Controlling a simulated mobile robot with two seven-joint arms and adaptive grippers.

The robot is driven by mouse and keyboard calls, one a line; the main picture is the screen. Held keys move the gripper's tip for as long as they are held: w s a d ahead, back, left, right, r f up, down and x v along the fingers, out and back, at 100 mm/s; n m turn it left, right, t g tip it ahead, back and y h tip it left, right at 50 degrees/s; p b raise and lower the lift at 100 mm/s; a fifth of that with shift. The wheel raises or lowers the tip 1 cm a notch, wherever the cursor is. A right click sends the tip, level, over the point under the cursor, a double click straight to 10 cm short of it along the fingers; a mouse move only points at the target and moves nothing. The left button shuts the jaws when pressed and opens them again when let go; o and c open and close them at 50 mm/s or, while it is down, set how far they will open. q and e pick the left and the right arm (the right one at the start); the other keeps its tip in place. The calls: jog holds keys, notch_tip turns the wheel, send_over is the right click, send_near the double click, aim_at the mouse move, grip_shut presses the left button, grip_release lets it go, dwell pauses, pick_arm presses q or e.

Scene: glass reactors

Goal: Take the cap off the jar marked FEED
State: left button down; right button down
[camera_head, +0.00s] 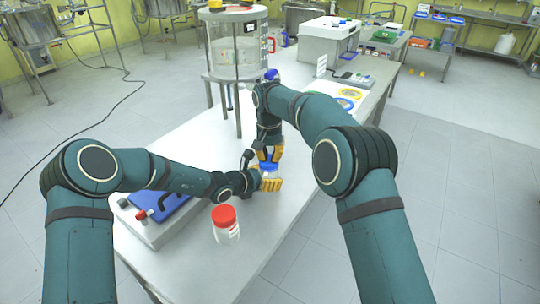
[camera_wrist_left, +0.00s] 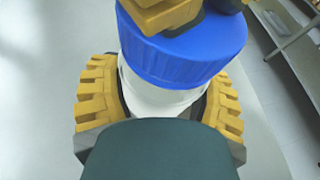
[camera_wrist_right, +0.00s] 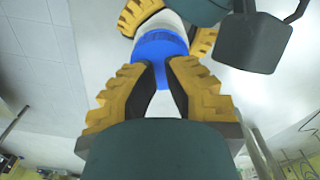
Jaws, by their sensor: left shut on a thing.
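A white jar (camera_wrist_left: 165,97) with a ribbed blue cap (camera_wrist_left: 185,55) is upright between the yellow fingers of my left gripper (camera_head: 270,183), which is shut around its body. The cap (camera_head: 269,168) is on the jar and also shows in the right wrist view (camera_wrist_right: 160,46). My right gripper (camera_head: 269,154) points down from above, with its fingertips at the top of the blue cap. A gap shows between its fingers, but whether they press on the cap is unclear. A second jar with a red cap (camera_head: 224,216) stands apart in front. No FEED marking is readable.
A device with a blue top (camera_head: 165,212) is on the left of the white table (camera_head: 262,228). A glass reactor vessel (camera_head: 237,57) on legs stands behind my grippers. Coloured rings (camera_head: 347,98) and a small device lie at the back right.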

pick_arm(q)
jog(key=shift+w+r, duration=0.1)
grip_release()
jog(key=shift+a, duration=0.15)
